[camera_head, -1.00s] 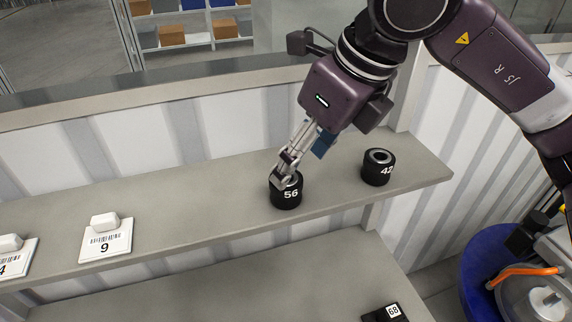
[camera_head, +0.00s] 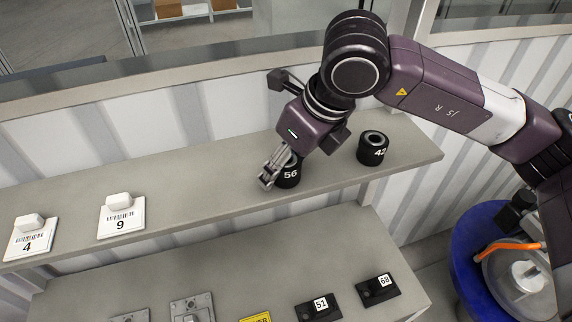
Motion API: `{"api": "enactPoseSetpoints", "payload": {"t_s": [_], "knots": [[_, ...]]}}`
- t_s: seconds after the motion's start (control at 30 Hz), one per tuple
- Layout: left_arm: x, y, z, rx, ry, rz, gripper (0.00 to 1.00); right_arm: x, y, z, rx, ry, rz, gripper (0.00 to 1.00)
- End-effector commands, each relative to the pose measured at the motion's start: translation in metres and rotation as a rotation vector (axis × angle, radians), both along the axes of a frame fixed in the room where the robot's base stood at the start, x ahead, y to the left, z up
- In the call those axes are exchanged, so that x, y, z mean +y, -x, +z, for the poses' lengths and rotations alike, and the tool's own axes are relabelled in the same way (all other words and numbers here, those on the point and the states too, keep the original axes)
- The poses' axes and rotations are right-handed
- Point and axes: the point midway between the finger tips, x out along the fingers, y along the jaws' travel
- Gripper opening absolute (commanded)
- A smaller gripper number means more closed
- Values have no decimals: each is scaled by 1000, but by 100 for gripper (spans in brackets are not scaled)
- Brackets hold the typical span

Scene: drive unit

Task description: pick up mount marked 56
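The mount marked 56 (camera_head: 290,177), a short black cylinder with white digits, stands upright on the upper grey shelf. My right gripper (camera_head: 268,182) is low at its left side, with its fingers against or just beside the mount. The far finger is partly hidden, so I cannot tell whether the fingers are closed on the mount. The gripper covers part of the mount's top and left side. My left gripper is not in view.
A similar black mount marked 42 (camera_head: 372,149) stands right of it. White tags marked 9 (camera_head: 121,217) and 4 (camera_head: 31,238) lie at the left of the upper shelf (camera_head: 185,195). Black blocks marked 51 (camera_head: 318,306) and 68 (camera_head: 377,289) lie on the lower shelf. A blue drum (camera_head: 468,262) stands at the right.

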Motion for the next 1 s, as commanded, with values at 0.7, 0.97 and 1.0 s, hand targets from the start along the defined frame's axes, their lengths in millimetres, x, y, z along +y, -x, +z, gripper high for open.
{"api": "enactPoseSetpoints", "payload": {"t_s": [0.7, 0.97, 1.0], "knots": [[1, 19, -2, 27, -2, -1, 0, 0, -1, 2, -3, -2, 0, 0], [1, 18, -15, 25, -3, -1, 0, 1, -2, 24, -8, -5, -1, 0], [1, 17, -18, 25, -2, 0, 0, 1, -2, 32, -8, -3, -2, 0]]}}
